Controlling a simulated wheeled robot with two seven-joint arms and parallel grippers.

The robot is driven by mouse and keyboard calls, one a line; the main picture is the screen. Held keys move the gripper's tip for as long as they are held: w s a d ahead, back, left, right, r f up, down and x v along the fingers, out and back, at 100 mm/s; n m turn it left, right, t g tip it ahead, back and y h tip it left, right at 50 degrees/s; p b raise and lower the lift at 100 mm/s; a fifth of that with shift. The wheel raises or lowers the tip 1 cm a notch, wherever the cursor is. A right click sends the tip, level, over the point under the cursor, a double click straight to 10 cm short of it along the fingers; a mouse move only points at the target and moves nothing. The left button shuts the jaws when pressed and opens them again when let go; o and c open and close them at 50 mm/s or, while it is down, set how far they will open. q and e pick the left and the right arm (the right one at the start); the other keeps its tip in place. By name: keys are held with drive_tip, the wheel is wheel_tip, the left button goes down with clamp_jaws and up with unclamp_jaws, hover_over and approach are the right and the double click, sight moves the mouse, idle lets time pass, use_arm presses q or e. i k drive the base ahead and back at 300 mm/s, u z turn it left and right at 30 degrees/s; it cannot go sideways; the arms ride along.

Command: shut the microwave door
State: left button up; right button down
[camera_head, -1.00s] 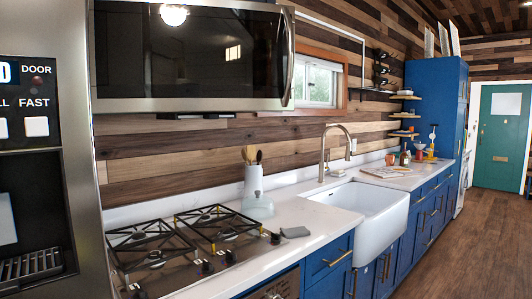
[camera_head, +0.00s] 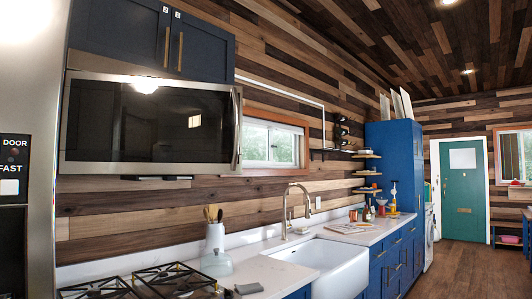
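The microwave (camera_head: 150,122) hangs under dark blue wall cabinets at the upper left of the head view. It has a steel frame and a dark glass door (camera_head: 140,122) that reflects a lamp and a window. Its upright steel handle (camera_head: 237,130) is at the right edge. The door faces me almost flat; I cannot tell from here whether it is fully closed or slightly ajar. Neither of my grippers is in view.
A gas stove (camera_head: 140,284) lies below the microwave. A steel fridge (camera_head: 35,80) is close on the left. A white sink (camera_head: 325,268) and open floor (camera_head: 465,270) are to the right.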

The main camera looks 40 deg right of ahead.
sight(111, 124)
drive_tip(key=z, duration=0.9)
drive_tip(key=i, duration=0.45)
drive_tip(key=z, duration=0.7)
drive_tip(key=i, duration=1.05)
drive_tip(key=z, duration=0.05)
